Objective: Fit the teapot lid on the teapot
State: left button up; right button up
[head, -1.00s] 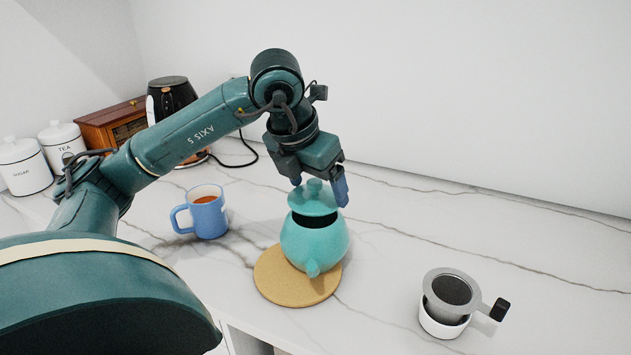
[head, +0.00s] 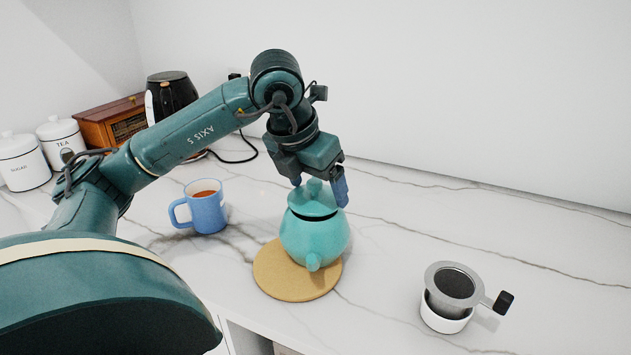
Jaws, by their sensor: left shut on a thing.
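The teal teapot (head: 313,243) stands upright on a round cork mat (head: 290,283), its spout toward me. The teal teapot lid (head: 311,203) is level over the teapot's mouth. A thin dark gap shows along the lid's front right edge, so I cannot tell whether it is fully seated. My left gripper (head: 319,188) is above the teapot, shut on the lid by its knob, with a blue fingertip on each side. My right gripper is not in view.
A blue mug of tea (head: 208,214) stands left of the teapot. A strainer (head: 454,285) rests on a white cup (head: 443,319) at right. A black kettle (head: 173,93), a wooden box (head: 108,122) and white canisters (head: 60,138) stand at back left.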

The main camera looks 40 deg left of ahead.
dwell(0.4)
pick_arm(q)
jog(key=shift+f+b, duration=0.5)
jog(key=shift+f, duration=0.1)
dwell(0.3)
jog(key=o, duration=0.9)
jog(key=shift+o, duration=0.2)
